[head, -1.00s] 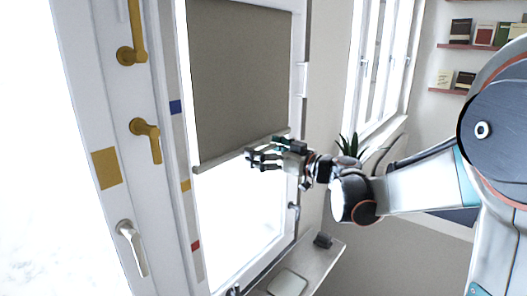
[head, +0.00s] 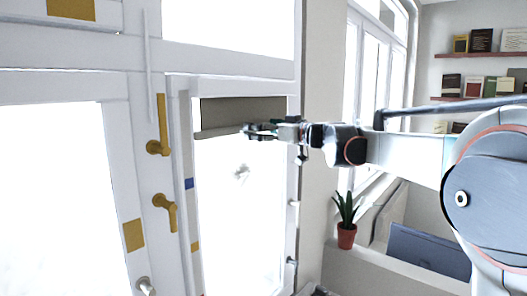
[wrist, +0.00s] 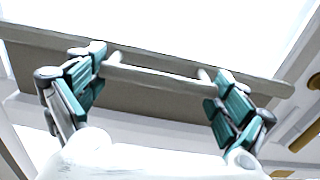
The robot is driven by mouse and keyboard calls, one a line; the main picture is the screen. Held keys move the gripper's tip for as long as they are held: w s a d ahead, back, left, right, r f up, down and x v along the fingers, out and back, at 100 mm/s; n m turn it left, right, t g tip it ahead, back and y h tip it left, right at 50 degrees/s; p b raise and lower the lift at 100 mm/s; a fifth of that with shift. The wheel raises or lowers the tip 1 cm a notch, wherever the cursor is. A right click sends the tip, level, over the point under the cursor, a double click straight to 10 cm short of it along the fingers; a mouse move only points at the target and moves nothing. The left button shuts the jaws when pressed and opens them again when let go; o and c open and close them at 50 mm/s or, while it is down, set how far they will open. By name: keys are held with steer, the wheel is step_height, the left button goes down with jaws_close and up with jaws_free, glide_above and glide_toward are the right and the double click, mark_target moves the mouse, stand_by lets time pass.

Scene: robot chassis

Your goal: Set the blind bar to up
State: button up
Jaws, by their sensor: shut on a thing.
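The grey roller blind (head: 240,112) hangs as a short strip at the top of the window's right pane. Its blind bar (head: 215,133) runs along the bottom edge, above the blue square on the frame. My gripper (head: 258,132) is at the bar's right part. In the wrist view, the blind (wrist: 150,95) crosses the picture and my gripper's teal fingers (wrist: 155,72) are apart, one at each end of the bar's pale handle (wrist: 160,74). They are shut on the handle.
The blue square (head: 189,183) and a yellow square (head: 195,246) mark the window frame below the bar. Brass handles (head: 165,210) stick out on the left. A potted plant (head: 346,220) and a dark blue panel (head: 428,250) are at lower right. The space below my gripper is clear.

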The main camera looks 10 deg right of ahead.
step_height(320, 180, up, 8)
steer(key=shift+f+p, duration=0.25)
steer(key=shift+p, duration=0.75)
steer(key=o, duration=1.2)
steer(key=shift+w, duration=0.3)
steer(key=v, duration=1.2)
steer(key=shift+f, duration=0.3)
